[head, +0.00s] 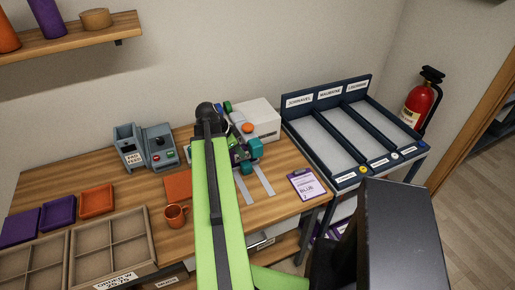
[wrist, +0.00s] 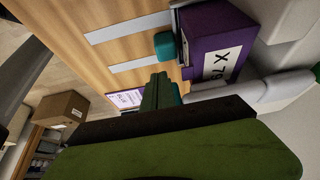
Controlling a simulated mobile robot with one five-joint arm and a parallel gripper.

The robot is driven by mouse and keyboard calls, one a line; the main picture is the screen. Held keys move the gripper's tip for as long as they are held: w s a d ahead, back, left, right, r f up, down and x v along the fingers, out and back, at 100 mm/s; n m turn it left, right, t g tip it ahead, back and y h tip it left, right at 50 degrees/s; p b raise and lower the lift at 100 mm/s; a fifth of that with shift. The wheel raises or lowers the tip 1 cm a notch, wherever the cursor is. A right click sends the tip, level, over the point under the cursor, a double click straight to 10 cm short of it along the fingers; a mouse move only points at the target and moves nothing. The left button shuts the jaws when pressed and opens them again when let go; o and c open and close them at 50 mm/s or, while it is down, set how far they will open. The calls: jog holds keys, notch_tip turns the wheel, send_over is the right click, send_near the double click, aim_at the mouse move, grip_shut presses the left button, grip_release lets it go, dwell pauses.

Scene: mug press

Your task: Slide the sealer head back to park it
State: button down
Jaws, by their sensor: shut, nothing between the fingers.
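The sealer stands at the back of the wooden table; its white housing (head: 262,117) has an orange round top part. Two pale rails (head: 262,178) run forward from it along the tabletop, and the rails (wrist: 128,65) also show in the wrist view. My arm hides part of the sealer in the head view.
A grey control box (head: 148,148), an orange mug (head: 176,215) and trays (head: 100,250) stand to the left. A clipboard (head: 307,184) lies right of the rails. A dark sorting rack (head: 350,130) stands at the right, by a fire extinguisher (head: 420,103).

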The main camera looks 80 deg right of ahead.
jog(key=shift+s+d, duration=4.6)
jog(key=shift+s, duration=1)
jog(key=p+v, duration=0.9)
jog(key=shift+s+d+r, duration=0.25)
jog(key=shift+s+r, duration=0.05)
jog(key=shift+r, duration=0.15)
